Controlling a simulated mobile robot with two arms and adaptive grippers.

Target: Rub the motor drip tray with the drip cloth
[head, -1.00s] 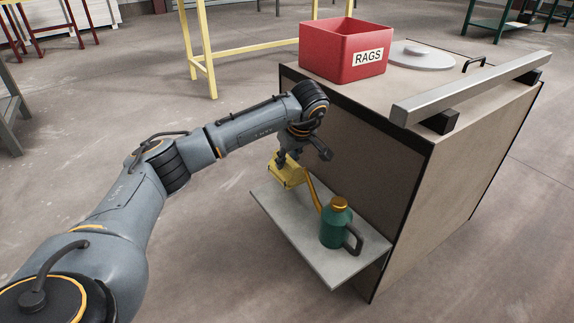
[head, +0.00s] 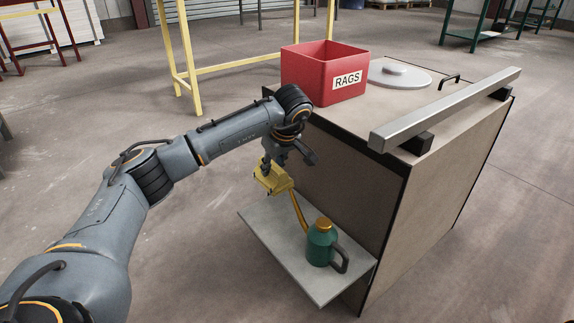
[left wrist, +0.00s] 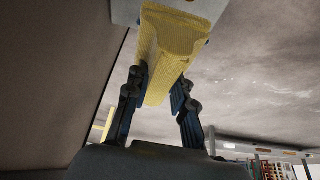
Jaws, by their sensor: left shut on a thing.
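My left gripper (head: 267,168) is shut on a folded yellow cloth (head: 275,179), seen as the drip cloth. The left wrist view shows the cloth (left wrist: 163,60) between the two dark fingers. A flat grey ledge (head: 268,230), perhaps the motor drip tray, juts from the side of a brown cabinet. In the head view the cloth is over the ledge's back part and looks raised above it. In the left wrist view a grey plate edge (left wrist: 124,11) shows at the cloth's far end; I cannot tell whether they touch. My right gripper is not in view.
A green oil can (head: 320,245) with an orange spout stands on the ledge, close to the cloth. The brown cabinet (head: 430,200) carries a red RAGS box (head: 305,72), a grey round lid (head: 400,75) and a metal bar (head: 440,110). Open floor lies left of the ledge.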

